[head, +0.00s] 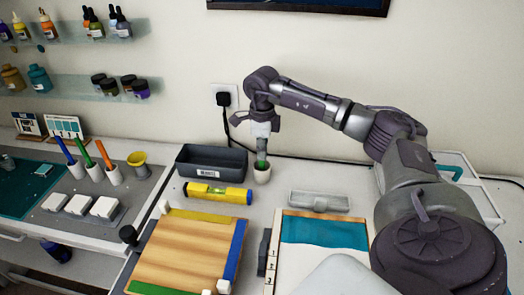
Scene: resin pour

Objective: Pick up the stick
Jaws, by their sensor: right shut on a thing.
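My right gripper (262,154) points straight down over a small white cup (262,176) on the worktop, its fingertips close above the rim. It is shut on a thin thing, which I take to be the stick; the fingers hide most of it. Something green shows at the cup's mouth, and I cannot tell whether it is the stick's end or the cup's contents. A blue stick (66,151), a green stick (103,153) and an orange stick (87,130) stand tilted in white cups at the left. My left gripper is not in view.
A dark bin (212,155) and a yellow level (217,193) are left of the cup. A grey tray (318,201) is at its right. A framed wooden board (185,250) and a blue-and-white panel (322,232) lie in front. A wall socket (222,97) is behind.

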